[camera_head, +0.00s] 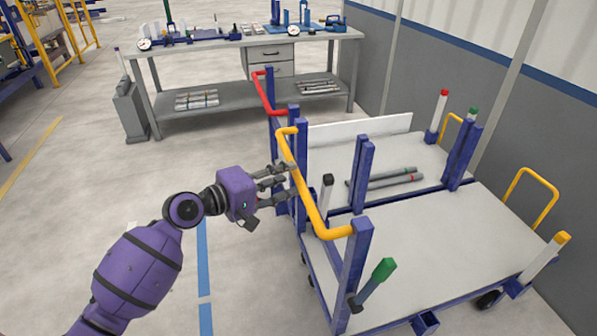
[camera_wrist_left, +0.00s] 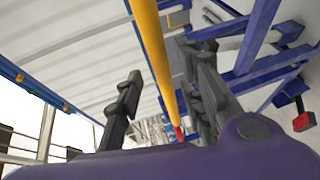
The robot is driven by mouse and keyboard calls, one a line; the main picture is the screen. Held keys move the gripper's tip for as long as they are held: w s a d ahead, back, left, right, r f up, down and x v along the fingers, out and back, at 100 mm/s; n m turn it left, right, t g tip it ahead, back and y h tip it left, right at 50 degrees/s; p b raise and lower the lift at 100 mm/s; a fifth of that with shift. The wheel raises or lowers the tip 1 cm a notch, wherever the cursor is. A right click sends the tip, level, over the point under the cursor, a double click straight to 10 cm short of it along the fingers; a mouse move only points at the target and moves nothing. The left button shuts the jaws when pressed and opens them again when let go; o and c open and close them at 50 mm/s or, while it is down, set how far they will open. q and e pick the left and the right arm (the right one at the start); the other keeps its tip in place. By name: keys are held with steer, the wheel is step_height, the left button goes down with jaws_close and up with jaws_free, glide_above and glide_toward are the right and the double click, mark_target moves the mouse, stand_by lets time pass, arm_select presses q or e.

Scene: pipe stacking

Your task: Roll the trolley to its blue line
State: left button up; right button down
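The trolley (camera_head: 440,245) has a pale flat deck, blue posts and a yellow push handle (camera_head: 309,196) on its left end. A blue line (camera_head: 203,258) runs along the floor to the left of the trolley, with a short gap in it. My left gripper (camera_head: 280,186) is at the yellow handle. In the left wrist view, the handle (camera_wrist_left: 152,45) passes between the two dark fingers of the gripper (camera_wrist_left: 160,95). The fingers stand apart, with a clear gap on the left side of the bar. My right gripper is not in view.
A red handle (camera_head: 262,95) stands behind the yellow one. Grey pipes (camera_head: 385,179) lie on the rear deck beside a white panel (camera_head: 360,130). A workbench (camera_head: 225,47) stands at the back. A grey wall (camera_head: 540,135) is on the right.

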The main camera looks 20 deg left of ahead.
mark_target(296, 173)
arm_select(q)
steer(key=shift+x, duration=2.2)
steer(key=shift+a, duration=0.15)
jaws_close()
